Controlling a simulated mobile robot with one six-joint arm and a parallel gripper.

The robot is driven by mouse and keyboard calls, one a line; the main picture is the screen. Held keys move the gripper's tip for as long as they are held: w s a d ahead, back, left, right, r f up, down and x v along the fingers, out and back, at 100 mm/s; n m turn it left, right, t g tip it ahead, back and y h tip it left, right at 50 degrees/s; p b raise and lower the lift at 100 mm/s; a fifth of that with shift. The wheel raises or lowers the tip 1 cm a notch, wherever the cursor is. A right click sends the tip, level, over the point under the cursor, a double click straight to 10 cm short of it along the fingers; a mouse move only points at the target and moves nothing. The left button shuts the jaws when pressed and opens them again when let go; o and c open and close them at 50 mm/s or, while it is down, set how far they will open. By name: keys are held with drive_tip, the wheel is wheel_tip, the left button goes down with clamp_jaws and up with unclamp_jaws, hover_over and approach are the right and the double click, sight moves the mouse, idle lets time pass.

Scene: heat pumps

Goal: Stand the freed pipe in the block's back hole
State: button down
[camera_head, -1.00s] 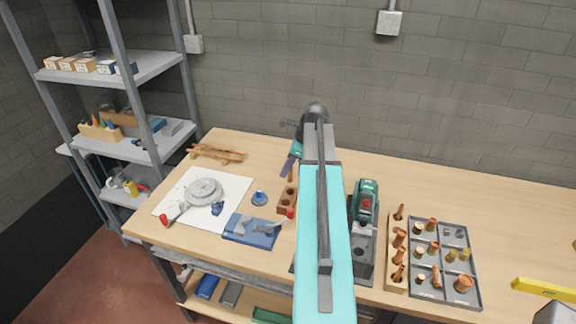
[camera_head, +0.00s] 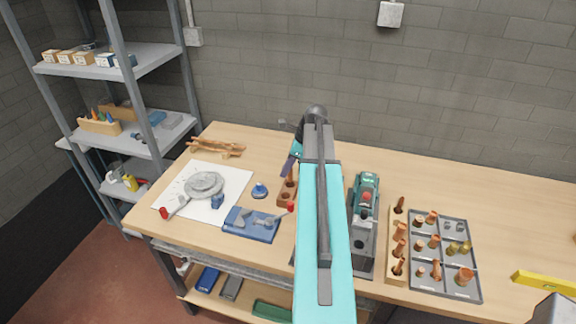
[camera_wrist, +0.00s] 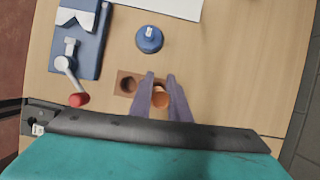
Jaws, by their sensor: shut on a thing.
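The small brown wooden block (camera_head: 286,200) lies on the bench left of my arm, with dark holes in its top. In the wrist view the block (camera_wrist: 121,77) shows one open hole clear of my fingers. My gripper (camera_head: 289,172) is at the block's back end, with purple-grey fingers. In the wrist view my gripper (camera_wrist: 161,92) is shut on a copper pipe (camera_wrist: 160,99), seen nearly end-on. The pipe appears upright over the back part of the block. The fingers hide its lower end and the back hole, so I cannot tell whether it is in the hole.
A blue tray (camera_head: 238,226) with a red-ended tool lies left of the block. A green machine (camera_head: 366,195) and a grey fittings tray (camera_head: 446,290) are right of my arm. Bare bench lies behind the block.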

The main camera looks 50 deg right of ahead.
drive_tip(key=shift+f+b, duration=0.75)
drive_tip(key=shift+f, duration=1.6)
idle(1.7)
drive_tip(key=c, duration=1.6)
unclamp_jaws()
drive_tip(key=shift+f, duration=0.1)
drive_tip(key=shift+s+a, duration=0.1)
drive_tip(key=shift+a, duration=0.05)
drive_tip(key=shift+s+d+r, duration=0.15)
drive_tip(key=shift+d+r, duration=0.1)
drive_tip(key=shift+r, duration=0.1)
drive_tip(key=shift+w+b+v, duration=0.2)
drive_tip(key=shift+b+v, duration=1.7)
drive_tip(key=shift+v, duration=4.8)
drive_tip(key=shift+s, duration=0.15)
